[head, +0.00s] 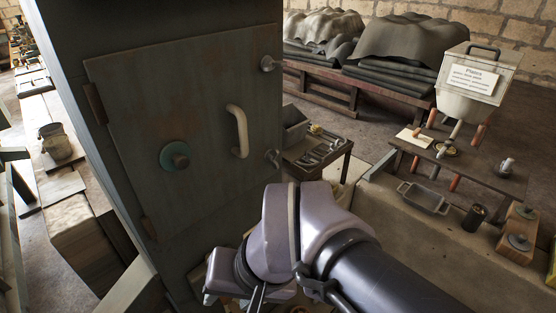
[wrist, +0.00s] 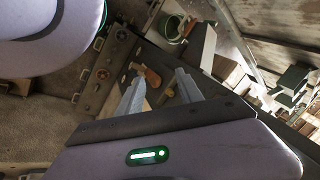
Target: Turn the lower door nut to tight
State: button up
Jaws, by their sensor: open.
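The dark green metal door (head: 205,110) is closed or nearly closed on a tall cabinet in the head view. The lower door nut (head: 272,157) is at the door's right edge, with a pale wing-like end. The upper door nut (head: 267,63) is above it on the same edge. My gripper (wrist: 159,78) is open in the wrist view, its two pale fingers apart with nothing seen held between them. In the head view my arm's wrist is below the lower nut and hides most of the gripper. I cannot make out the lower nut in the wrist view.
The door has a cream handle (head: 238,131) and a round teal knob (head: 175,155). A small tool table (head: 318,150) stands right of the cabinet. A bench (head: 470,170) with a hopper (head: 470,85) is at the right. Covered stacks (head: 405,45) lie behind.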

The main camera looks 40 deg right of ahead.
jog(key=f+m+g+y, duration=0.1)
jog(key=f+m+y, duration=0.1)
jog(key=m, duration=0.2)
jog(key=m+t+h+p, duration=0.2)
jog(key=m+t, duration=1.3)
jog(key=m, duration=0.9)
send_near(274, 157)
jog(key=w, duration=0.2)
jog(key=w+a+b, duration=0.1)
jog(key=w, duration=0.5)
jog(key=shift+w+a+r, duration=0.15)
jog(key=shift+w, duration=0.05)
grip_shut()
